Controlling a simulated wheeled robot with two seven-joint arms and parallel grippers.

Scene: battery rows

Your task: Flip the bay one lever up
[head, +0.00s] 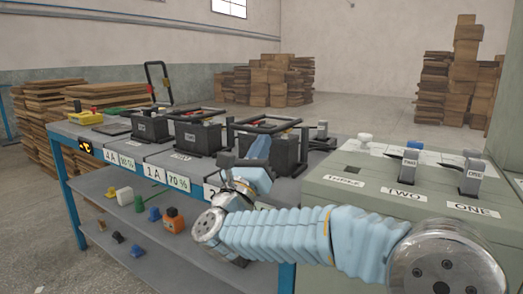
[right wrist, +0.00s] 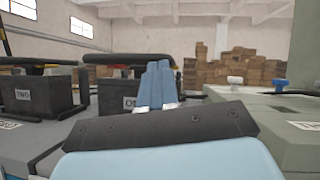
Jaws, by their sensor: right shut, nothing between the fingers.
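The lever tagged ONE (head: 471,177) is grey and stands on the grey-green cabinet (head: 320,200) at the right of the head view, above the ONE label. A similar lever tagged TWO (head: 408,169) stands to its left. I cannot tell the exact throw of either lever. My right gripper (head: 260,146) is shut and empty, its light blue fingers in front of the nearest black battery (head: 285,152), left of the cabinet and away from the levers. The fingers also show in the right wrist view (right wrist: 157,84). My left gripper is out of view.
Black batteries (head: 197,138) with raised bars line the grey bench (head: 140,150). A white knob (head: 365,137) and a blue knob (head: 415,146) sit behind the cabinet's front. The lower shelf (head: 140,215) holds small coloured items. Stacked boxes (head: 275,80) stand far behind.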

